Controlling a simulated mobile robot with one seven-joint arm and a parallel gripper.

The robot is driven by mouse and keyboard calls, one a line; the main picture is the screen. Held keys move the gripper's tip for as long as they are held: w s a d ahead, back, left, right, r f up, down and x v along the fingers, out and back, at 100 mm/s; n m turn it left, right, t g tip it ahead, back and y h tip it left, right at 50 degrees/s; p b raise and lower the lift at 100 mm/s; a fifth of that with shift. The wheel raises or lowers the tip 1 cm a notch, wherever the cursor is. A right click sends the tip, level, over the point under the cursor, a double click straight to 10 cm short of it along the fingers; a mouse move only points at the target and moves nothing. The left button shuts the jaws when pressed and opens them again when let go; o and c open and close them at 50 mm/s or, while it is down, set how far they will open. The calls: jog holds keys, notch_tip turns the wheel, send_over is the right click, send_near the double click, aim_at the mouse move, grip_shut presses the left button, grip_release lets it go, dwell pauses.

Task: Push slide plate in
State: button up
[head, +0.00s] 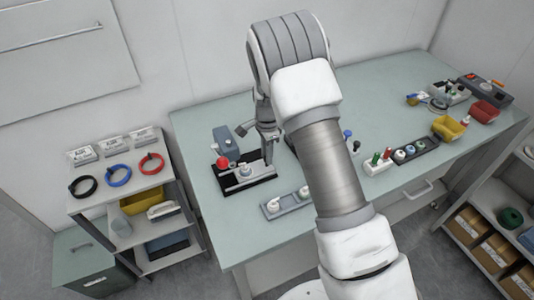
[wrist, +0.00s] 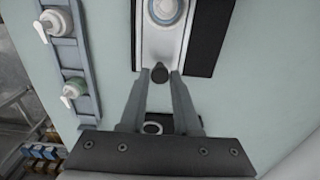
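The slide plate (wrist: 164,44) is a light grey plate bearing a round white and blue cap part (wrist: 166,10), in a black-edged fixture (wrist: 205,45). A dark knob (wrist: 159,73) stands at the plate's near end in the wrist view. My gripper (wrist: 161,76) has one fingertip on each side of this knob, with almost no gap visible; it looks shut on it. In the head view my gripper (head: 268,137) points down at the right end of the black fixture (head: 231,187), which also has a red ball (head: 223,162). The gripper partly hides that end.
A grey-blue block (head: 226,141) stands behind the fixture. A rail with white-capped parts (head: 286,204) lies in front of it, also at left in the wrist view (wrist: 70,60). Small trays and a yellow bin (head: 448,128) stand at right. Bare table lies left of the fixture.

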grip_shut()
jog(key=shift+a, duration=0.1)
dwell(1.0)
